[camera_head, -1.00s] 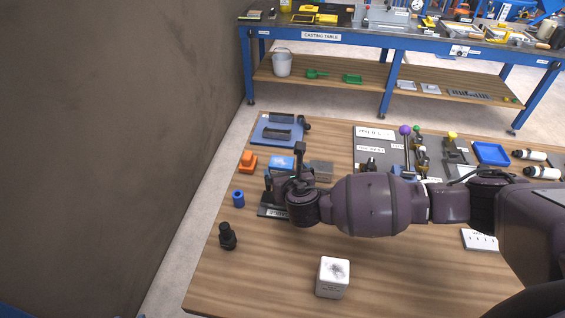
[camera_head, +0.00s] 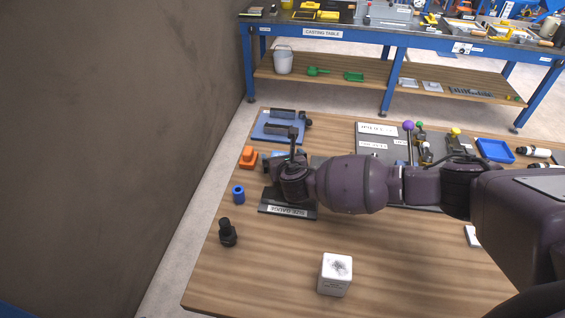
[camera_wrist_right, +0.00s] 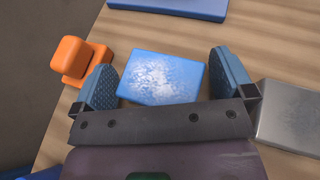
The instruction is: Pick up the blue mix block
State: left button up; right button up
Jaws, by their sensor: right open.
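The blue mix block (camera_wrist_right: 163,77), with a whitish speckled top, lies on the wooden table between the open fingers of my right gripper (camera_wrist_right: 170,85) in the right wrist view. A small gap shows on each side, and I cannot tell whether either finger touches it. In the head view only a sliver of the blue block (camera_head: 279,155) shows behind my right gripper (camera_head: 290,160). My left gripper is in neither view.
An orange block (camera_wrist_right: 76,60) is just left of the block, and a grey metal block (camera_wrist_right: 291,115) is to its right. A size gauge (camera_head: 288,210), blue ring (camera_head: 238,195), black knob (camera_head: 228,233) and white cube (camera_head: 335,274) stand nearer on the table.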

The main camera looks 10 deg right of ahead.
jog(key=c, duration=0.9)
jog(key=shift+r, duration=0.1)
